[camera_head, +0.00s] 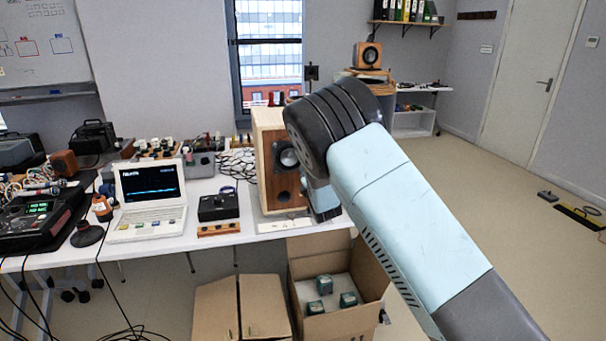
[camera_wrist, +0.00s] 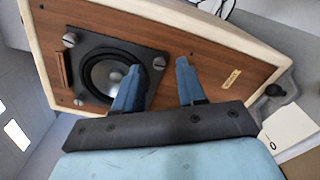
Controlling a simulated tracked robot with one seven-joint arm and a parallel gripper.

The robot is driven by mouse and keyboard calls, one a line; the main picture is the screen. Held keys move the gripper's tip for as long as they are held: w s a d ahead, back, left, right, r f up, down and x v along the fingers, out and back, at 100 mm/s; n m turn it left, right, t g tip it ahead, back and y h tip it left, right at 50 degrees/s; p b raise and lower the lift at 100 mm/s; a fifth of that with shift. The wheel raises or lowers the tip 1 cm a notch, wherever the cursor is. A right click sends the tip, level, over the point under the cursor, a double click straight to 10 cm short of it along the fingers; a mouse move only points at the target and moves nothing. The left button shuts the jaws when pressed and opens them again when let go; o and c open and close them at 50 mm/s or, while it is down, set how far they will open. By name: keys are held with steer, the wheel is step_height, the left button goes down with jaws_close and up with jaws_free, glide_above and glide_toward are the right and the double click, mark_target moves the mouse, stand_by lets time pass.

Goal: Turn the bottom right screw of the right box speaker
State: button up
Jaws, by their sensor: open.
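A box speaker (camera_head: 268,150) with a pale wooden cabinet and brown front stands at the table's right end, partly hidden by my arm. In the wrist view its brown front (camera_wrist: 200,55) lies tilted, with a dark square driver frame and grey cone (camera_wrist: 103,75). One round screw head (camera_wrist: 159,63) shows at a frame corner, between my fingertips in the picture. Another screw (camera_wrist: 70,40) shows at the upper left corner. I cannot tell which is bottom right. My gripper (camera_wrist: 158,66) is open before the speaker front; contact is unclear. The left finger covers part of the driver frame.
The white table (camera_head: 150,238) holds a laptop (camera_head: 150,195), a black box (camera_head: 218,206) and other electronics left of the speaker. An open cardboard box (camera_head: 340,320) stands below. A smaller orange speaker (camera_head: 368,55) sits at the back. The floor at right is mostly clear.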

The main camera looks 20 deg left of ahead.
steer(key=shift+x, duration=0.8)
steer(key=shift+d, duration=0.1)
jaws_close()
steer(key=shift+f+m, duration=0.1)
steer(key=shift+m, duration=0.2)
